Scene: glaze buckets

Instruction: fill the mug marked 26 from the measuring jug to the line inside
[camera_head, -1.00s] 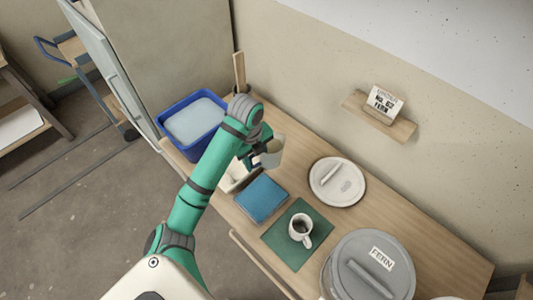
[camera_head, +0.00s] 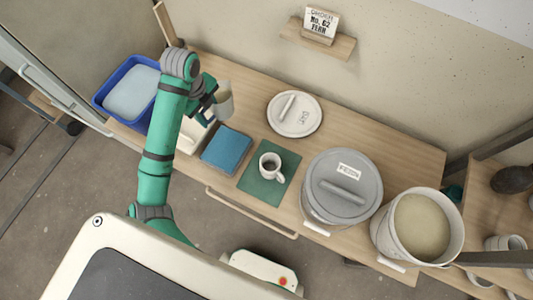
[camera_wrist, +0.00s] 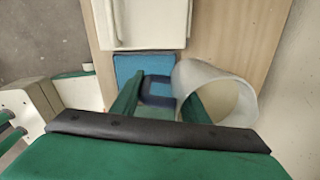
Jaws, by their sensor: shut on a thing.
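The white mug (camera_head: 269,168) stands upright on a dark green mat (camera_head: 262,191), its handle toward the lower right. Its interior looks dark; no number or inner line can be read. My gripper (camera_head: 208,103) is shut on the measuring jug (camera_head: 224,103), a pale translucent vessel, held to the left of the mug near the blue pad. In the wrist view the jug (camera_wrist: 215,85) shows its round mouth and a pale beige content or inside, right of my green fingers (camera_wrist: 160,98). The fingers hide part of the jug.
A blue pad (camera_head: 227,150) lies between jug and mat, beside a white tray (camera_head: 190,136). A blue tub (camera_head: 104,103) is at left. A loose lid (camera_head: 294,114) lies behind.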

